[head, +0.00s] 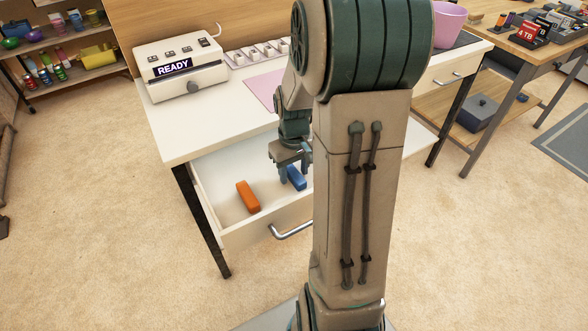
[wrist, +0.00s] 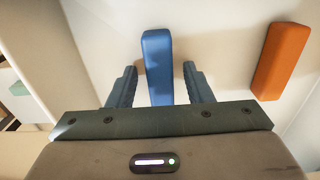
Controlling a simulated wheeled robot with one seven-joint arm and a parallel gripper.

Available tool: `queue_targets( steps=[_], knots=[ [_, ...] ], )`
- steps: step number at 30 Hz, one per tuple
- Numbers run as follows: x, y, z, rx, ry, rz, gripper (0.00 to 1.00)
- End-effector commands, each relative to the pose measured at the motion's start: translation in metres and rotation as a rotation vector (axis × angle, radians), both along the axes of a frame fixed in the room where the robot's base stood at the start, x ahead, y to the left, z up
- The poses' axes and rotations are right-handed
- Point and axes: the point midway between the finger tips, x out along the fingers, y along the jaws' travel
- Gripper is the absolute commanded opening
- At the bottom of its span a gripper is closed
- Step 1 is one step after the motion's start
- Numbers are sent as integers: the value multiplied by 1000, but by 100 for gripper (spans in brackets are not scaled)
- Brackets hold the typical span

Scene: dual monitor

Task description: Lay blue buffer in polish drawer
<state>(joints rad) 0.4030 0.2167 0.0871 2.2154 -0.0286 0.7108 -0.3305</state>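The blue buffer (wrist: 157,65) is a blue block lying on the floor of the open drawer, and it shows in the head view (head: 297,178) just below my gripper. My gripper (head: 290,166) is lowered into the drawer. In the wrist view its two fingers (wrist: 159,82) are spread on either side of the buffer's near end, with a gap on both sides. The drawer (head: 225,195) is pulled out from the white desk. Part of the drawer and its right side are hidden behind my arm.
An orange block (head: 248,197) lies in the drawer to the left of the blue buffer in the head view. On the desk stand a white machine reading READY (head: 180,68), a pink mat (head: 264,90) and a pink pot (head: 448,24). A silver handle (head: 292,231) sticks out from the drawer front.

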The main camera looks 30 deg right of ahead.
Motion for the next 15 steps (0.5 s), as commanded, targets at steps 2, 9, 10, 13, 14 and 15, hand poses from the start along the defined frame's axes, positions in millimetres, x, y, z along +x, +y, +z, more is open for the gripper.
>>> queue_targets(
  steps=[2,9,10,13,14,15],
  knots=[
    [0,0,1,0,0,0,46],
    [1,0,32,-2,-5,-1,46],
    [1,0,39,-2,-5,-1,46],
    [1,0,62,-2,-6,-1,46],
    [1,0,69,-2,-5,-1,46],
    [1,0,77,-2,-5,-1,46]
  ],
)
